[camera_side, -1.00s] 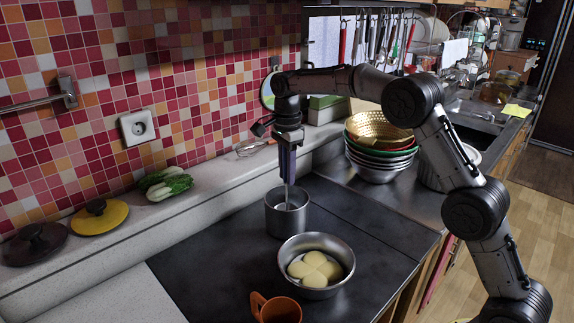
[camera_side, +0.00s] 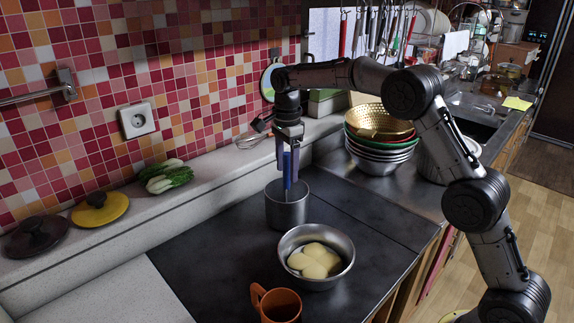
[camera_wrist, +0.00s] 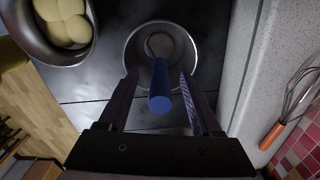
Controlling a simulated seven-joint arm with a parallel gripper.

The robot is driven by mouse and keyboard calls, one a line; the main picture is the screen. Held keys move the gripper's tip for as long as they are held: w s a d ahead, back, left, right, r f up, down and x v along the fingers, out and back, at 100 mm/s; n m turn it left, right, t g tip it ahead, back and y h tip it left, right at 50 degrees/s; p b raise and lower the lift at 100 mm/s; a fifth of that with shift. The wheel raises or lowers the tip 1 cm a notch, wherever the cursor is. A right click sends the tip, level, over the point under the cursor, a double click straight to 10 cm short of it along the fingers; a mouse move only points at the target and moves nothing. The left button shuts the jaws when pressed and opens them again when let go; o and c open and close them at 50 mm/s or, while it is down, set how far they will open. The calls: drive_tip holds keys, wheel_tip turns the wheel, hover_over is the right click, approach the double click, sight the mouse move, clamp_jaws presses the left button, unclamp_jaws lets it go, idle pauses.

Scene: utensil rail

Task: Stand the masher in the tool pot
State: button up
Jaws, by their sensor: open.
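The masher (camera_wrist: 159,100) has a blue handle and stands in the steel tool pot, its handle pointing up toward the wrist camera. The blue handle also shows in the side view (camera_side: 287,172) above the pot. The tool pot (camera_side: 288,210) is a steel cylinder on the dark counter; its round rim shows in the wrist view (camera_wrist: 127,55). My gripper (camera_side: 287,165) is above the pot with its fingers open on either side of the handle. In the wrist view there are gaps between my fingers (camera_wrist: 160,90) and the handle. The masher's lower end is mostly hidden inside the pot.
A steel bowl of potatoes (camera_side: 340,275) stands just in front of the pot, with an orange mug (camera_side: 278,306) nearer. Stacked bowls with a gold colander (camera_side: 380,125) are behind right. A whisk (camera_side: 250,140) lies on the ledge. Dark counter left of the pot is clear.

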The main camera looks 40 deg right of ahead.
drive_tip(key=shift+r, duration=0.1)
wheel_tip(320, 180, up, 12)
drive_tip(key=shift+w, duration=0.1)
drive_tip(key=shift+r, duration=0.75)
drive_tip(key=shift+r, duration=0.1)
idle(0.5)
